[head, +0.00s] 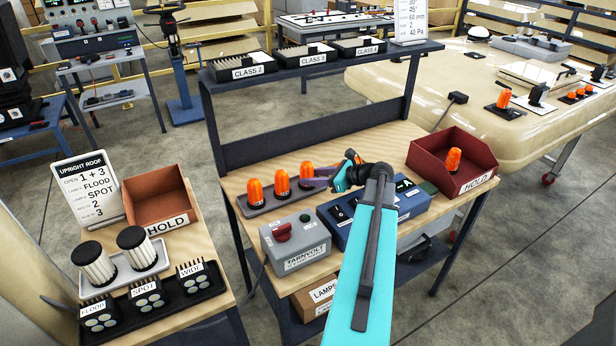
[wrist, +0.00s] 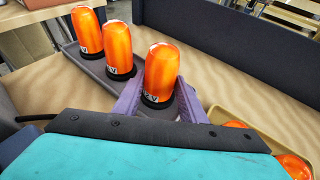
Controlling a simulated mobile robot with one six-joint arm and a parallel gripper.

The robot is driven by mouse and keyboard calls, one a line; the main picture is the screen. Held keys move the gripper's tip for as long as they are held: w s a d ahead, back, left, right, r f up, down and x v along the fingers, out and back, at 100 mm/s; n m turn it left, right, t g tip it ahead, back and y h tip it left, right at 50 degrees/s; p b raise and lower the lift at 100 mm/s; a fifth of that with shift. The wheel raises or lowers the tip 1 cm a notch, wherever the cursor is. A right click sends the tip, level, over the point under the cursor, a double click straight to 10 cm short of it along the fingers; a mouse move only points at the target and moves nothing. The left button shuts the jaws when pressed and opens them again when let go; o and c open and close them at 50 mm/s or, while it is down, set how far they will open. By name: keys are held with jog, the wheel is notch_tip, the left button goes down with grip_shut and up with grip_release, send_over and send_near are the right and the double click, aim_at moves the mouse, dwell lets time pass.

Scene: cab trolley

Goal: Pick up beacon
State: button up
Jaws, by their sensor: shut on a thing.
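Three orange beacons with black bases stand upright in a row on a grey tray (head: 270,209) on the wooden bench. The left beacon (head: 254,191), the middle beacon (head: 282,183) and the right beacon (head: 307,172) all show in the head view. My gripper (wrist: 160,103) has purple fingers, one on each side of the right beacon (wrist: 163,72) low on its body, and is shut on it. That beacon is upright at the tray's end; I cannot tell whether it is clear of the tray. The middle beacon (wrist: 119,48) is close beside it.
A tan tray (wrist: 255,127) with orange items lies right of my gripper in the wrist view. A grey tester box (head: 296,242) and a blue box (head: 340,220) stand in front. A dark upright panel (head: 300,134) backs the bench.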

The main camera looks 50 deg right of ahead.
aim_at(312, 169)
jog(key=shift+r, duration=0.15)
jog(key=shift+r+b, duration=0.9)
jog(key=shift+r, duration=4)
